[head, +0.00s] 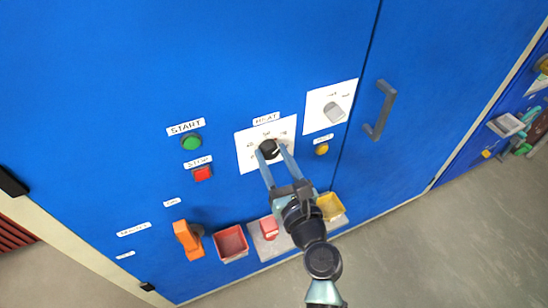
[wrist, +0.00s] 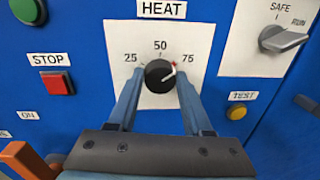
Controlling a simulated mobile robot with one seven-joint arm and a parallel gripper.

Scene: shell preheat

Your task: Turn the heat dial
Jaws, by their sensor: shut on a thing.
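The heat dial (head: 269,148) is a black round knob on a white plate under a HEAT label on the blue cabinet front. In the wrist view the dial (wrist: 158,78) has a white pointer aimed up and right, at or near a small red mark between 50 and 75. My gripper (head: 270,151) reaches up to the dial from below. In the wrist view my gripper (wrist: 160,82) has one blue finger on each side of the knob and is shut on it. The knob's lower sides are partly hidden by the fingers.
Close by are the red STOP button (wrist: 57,83), green START button (head: 191,142), yellow TEST button (wrist: 237,112) and SAFE/RUN switch (wrist: 284,40). An orange handle (head: 188,240) and trays, including a red one (head: 231,243), are below. A grey door handle (head: 380,110) is right.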

